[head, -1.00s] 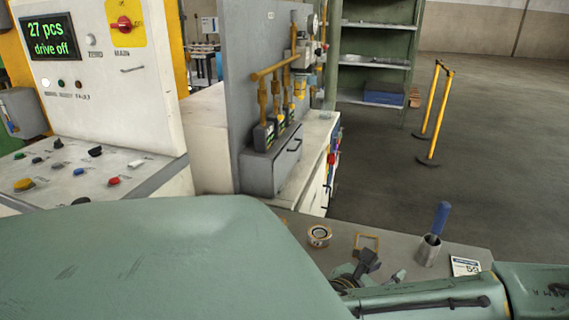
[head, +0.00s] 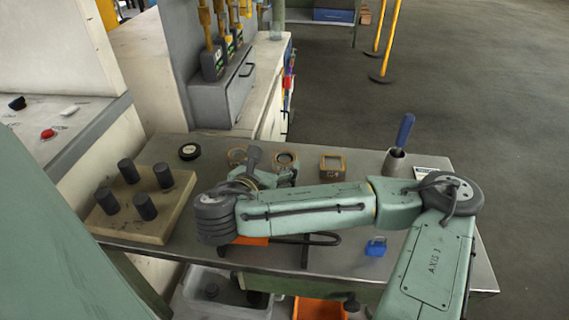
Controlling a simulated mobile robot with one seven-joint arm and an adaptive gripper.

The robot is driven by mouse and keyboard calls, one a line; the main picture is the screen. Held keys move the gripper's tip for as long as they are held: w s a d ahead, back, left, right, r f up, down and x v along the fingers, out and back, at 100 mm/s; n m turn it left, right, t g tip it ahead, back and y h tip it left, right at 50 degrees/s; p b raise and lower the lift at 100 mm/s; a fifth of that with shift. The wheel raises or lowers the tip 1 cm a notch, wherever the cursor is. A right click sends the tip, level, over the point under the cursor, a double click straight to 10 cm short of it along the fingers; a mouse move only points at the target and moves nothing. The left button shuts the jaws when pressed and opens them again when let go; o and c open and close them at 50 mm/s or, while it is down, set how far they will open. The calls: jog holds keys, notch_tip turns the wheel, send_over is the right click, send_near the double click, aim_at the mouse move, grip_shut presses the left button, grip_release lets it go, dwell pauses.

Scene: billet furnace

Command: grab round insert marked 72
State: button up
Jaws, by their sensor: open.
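Two round inserts with orange-brown rims lie on the grey metal table (head: 360,158) in the head view: a left one (head: 237,155), partly covered by my arm, and a right one (head: 285,158), partly covered at its lower edge. A square insert (head: 332,163) lies to their right. No number is legible on any of them, so I cannot tell which is marked 72. My gripper (head: 264,169) is just in front of the round inserts, partly hidden by my wrist. It looks empty; whether it touches an insert cannot be told.
A block with several black pegs (head: 142,205) stands at the table's left. A black-and-white round item (head: 189,151) lies behind it. A metal cup with a blue-handled tool (head: 397,155) and a blue padlock-like item (head: 376,246) are at right. Bins (head: 226,292) sit below.

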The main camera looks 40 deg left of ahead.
aim_at(286, 157)
jog(key=shift+p+x, duration=0.45)
jog(key=shift+x, duration=1.95)
jog(key=shift+w+f, duration=0.15)
jog(key=shift+w, duration=0.15)
grip_shut()
